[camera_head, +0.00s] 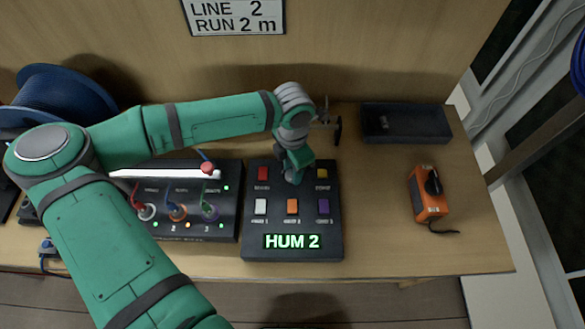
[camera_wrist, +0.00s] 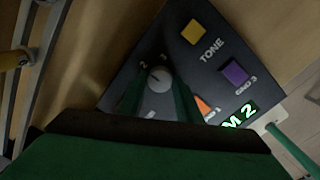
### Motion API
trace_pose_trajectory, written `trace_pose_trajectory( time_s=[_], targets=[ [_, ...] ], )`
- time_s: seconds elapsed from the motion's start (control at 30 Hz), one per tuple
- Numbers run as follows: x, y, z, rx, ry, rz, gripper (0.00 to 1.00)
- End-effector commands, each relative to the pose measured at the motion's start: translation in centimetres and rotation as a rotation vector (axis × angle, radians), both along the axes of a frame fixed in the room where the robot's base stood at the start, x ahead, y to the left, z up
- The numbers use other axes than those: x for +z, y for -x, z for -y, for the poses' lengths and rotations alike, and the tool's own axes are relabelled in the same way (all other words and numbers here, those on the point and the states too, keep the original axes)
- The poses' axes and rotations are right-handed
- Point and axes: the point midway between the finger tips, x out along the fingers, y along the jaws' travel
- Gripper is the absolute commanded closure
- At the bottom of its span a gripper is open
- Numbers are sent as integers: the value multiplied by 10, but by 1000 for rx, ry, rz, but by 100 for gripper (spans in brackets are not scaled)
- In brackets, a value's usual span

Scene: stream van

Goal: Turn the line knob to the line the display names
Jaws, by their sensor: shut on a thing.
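The dark control box (camera_head: 252,222) lies on the wooden bench. Its display (camera_head: 292,241) reads "HUM 2" in green; part of it shows in the wrist view (camera_wrist: 240,117). The round grey line knob (camera_wrist: 160,74) sits between my gripper's two green fingers (camera_wrist: 160,90) in the wrist view, which are shut on it. In the head view my gripper (camera_head: 294,174) points down at the box's upper middle and hides the knob. A wall sign (camera_head: 234,16) reads "LINE 2 RUN 2 m".
Coloured buttons, including orange (camera_head: 292,206) and purple (camera_head: 323,206), surround the knob. A second box (camera_head: 225,222) with cables and a white bar stands left, under my arm. A black tray (camera_head: 405,123) and an orange device (camera_head: 428,200) lie right, with bare bench between.

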Motion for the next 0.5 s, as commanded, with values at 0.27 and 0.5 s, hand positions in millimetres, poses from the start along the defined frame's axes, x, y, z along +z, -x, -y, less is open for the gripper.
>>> trace_pose_trajectory(
  time_s=[0.27,0.5],
  targets=[
    [-1,1,-2,-2,-5,-4,91],
    [-1,1,-2,-2,-4,-3,50]
  ],
)
